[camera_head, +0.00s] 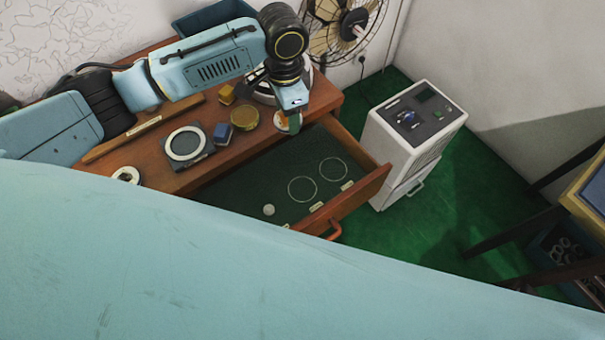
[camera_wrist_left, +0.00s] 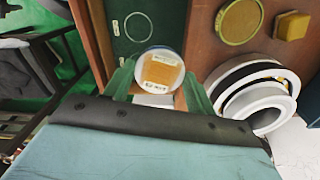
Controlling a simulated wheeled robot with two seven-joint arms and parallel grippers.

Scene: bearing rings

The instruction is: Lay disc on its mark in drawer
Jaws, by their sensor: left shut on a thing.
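My left gripper (camera_head: 291,121) is shut on a pale round disc (camera_head: 281,122) and holds it above the back edge of the open drawer (camera_head: 357,200). In the left wrist view the disc (camera_wrist_left: 150,56) has a yellow-orange face with small labels and sits between the green fingers of the gripper (camera_wrist_left: 158,88). One ring mark (camera_wrist_left: 138,27) also shows in the left wrist view, apart from the disc. My right gripper is out of view.
A small pale round piece (camera_head: 268,210) lies in the drawer. On the desk are a yellow round tin (camera_head: 244,117), a blue block (camera_head: 222,133), a yellow block (camera_head: 227,94) and a white ring on a dark plate (camera_head: 186,144). A white cabinet (camera_head: 417,140) stands right of the drawer.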

